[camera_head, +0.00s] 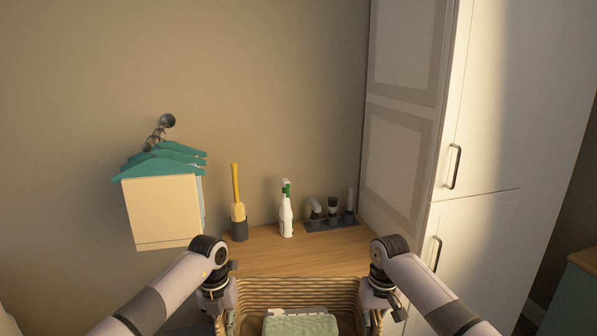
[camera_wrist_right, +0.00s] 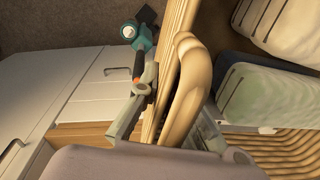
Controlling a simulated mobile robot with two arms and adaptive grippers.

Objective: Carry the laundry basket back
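The laundry basket (camera_head: 297,284) is woven and tan, at the bottom middle of the head view, cut off by the frame edge. Folded cloths (camera_head: 300,325) lie in it, one pale green on top. My left gripper (camera_head: 220,300) is at the basket's left rim, its fingertips partly hidden. My right gripper (camera_head: 378,300) is at the right rim. In the right wrist view, the right gripper's fingers (camera_wrist_right: 170,125) stand on both sides of the basket rim (camera_wrist_right: 190,60) and close on it. The folded cloths show inside the basket there (camera_wrist_right: 255,92).
A wooden counter (camera_head: 290,255) lies behind the basket, against the wall. On it stand a yellow-handled brush (camera_head: 238,215), a white spray bottle (camera_head: 286,212) and a dark tray of small items (camera_head: 332,224). Teal hangers (camera_head: 165,160) hang at left. A tall white cabinet (camera_head: 470,180) borders the right.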

